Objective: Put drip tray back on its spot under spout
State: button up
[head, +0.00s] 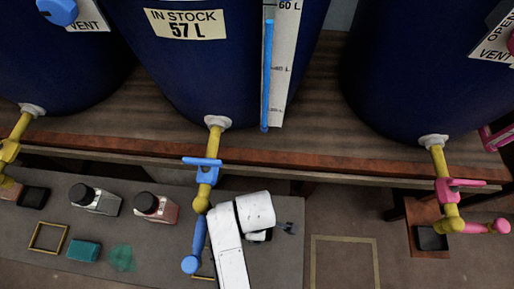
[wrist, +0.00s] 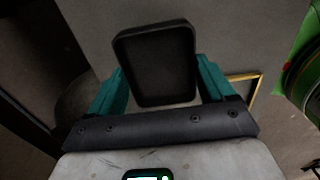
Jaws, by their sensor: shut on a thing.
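A black, shallow, square drip tray (wrist: 155,65) is held between the teal fingers of my gripper (wrist: 160,72) in the wrist view. The fingers press on its two sides. In the head view my white arm reaches down beside the middle spout (head: 203,199), which is yellow with a blue handle. The held tray is not clearly seen there. A yellow square outline (head: 202,277) lies below this spout, mostly hidden by my arm and the blue lever. Part of a yellow outline (wrist: 251,88) shows right of the tray in the wrist view, with no tray on the visible part.
Another black tray (head: 34,197) lies by the left spout (head: 10,148), and one (head: 432,238) under the right spout. A green object (wrist: 300,60) is at right.

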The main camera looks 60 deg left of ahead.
jog(key=shift+w+a+f+b, duration=0.15)
jog(key=shift+f+b, duration=0.1)
jog(key=shift+f, duration=0.65)
jog(key=shift+w+f+b, duration=0.1)
jog(key=shift+f+b, duration=0.1)
jog(key=shift+f, duration=0.7)
jog(key=shift+f, duration=0.1)
jog(key=o, duration=0.9)
notch_tip(320, 180, up, 12)
jog(key=p, duration=0.3)
